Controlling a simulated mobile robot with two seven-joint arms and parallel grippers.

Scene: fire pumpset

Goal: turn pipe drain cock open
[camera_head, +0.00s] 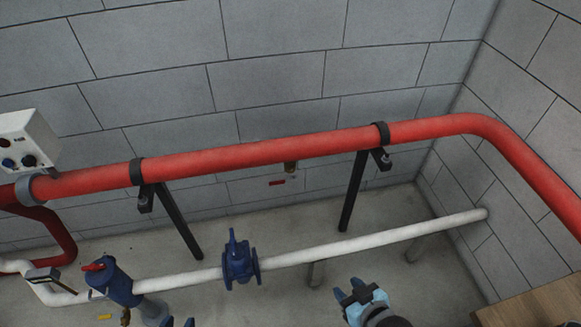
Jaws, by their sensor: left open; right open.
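A small brass fitting (290,167) hangs under the long red pipe (240,155), near its middle, and looks like the drain cock. A small red piece (277,182) shows just below and left of it; I cannot tell whether it is the cock's handle or a tag. My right gripper (350,292) is light blue with dark fingers, open and empty, at the bottom, below and right of the brass fitting and well apart from it. Of my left gripper (179,322), only what look like two dark fingertips show at the bottom edge, apart from each other.
A white pipe (360,241) with a blue valve (240,260) runs low across the floor. A blue fitting with a red handle (93,267) stands at lower left. Dark brackets (352,190) support the red pipe. A control box (28,140) is at left, a wooden surface (535,305) at lower right.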

